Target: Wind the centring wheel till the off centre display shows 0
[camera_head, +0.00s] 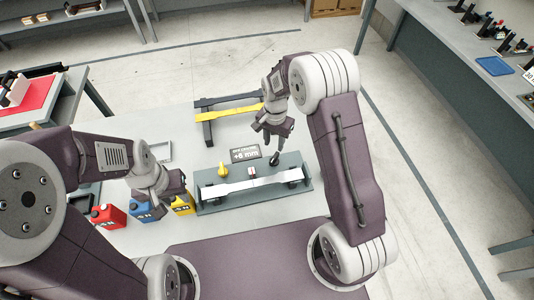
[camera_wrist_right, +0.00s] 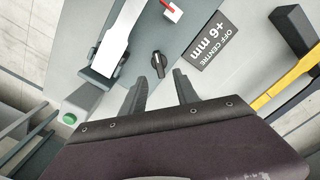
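The off centre display (camera_head: 245,154) reads +6 mm; it also shows in the right wrist view (camera_wrist_right: 210,40). A small black knob (camera_wrist_right: 157,64), which looks like the centring wheel, stands on the grey fixture (camera_head: 240,201) beside the display. My right gripper (camera_wrist_right: 160,90) is open, with its two fingers apart and the knob just beyond their tips, not between them. In the head view my right gripper (camera_head: 274,150) points down at the knob. My left gripper (camera_head: 172,192) hangs left of the fixture; its finger gap is hard to make out.
Red (camera_head: 108,216), blue (camera_head: 143,212) and yellow containers stand at left. A black and yellow frame (camera_head: 226,112) lies behind.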

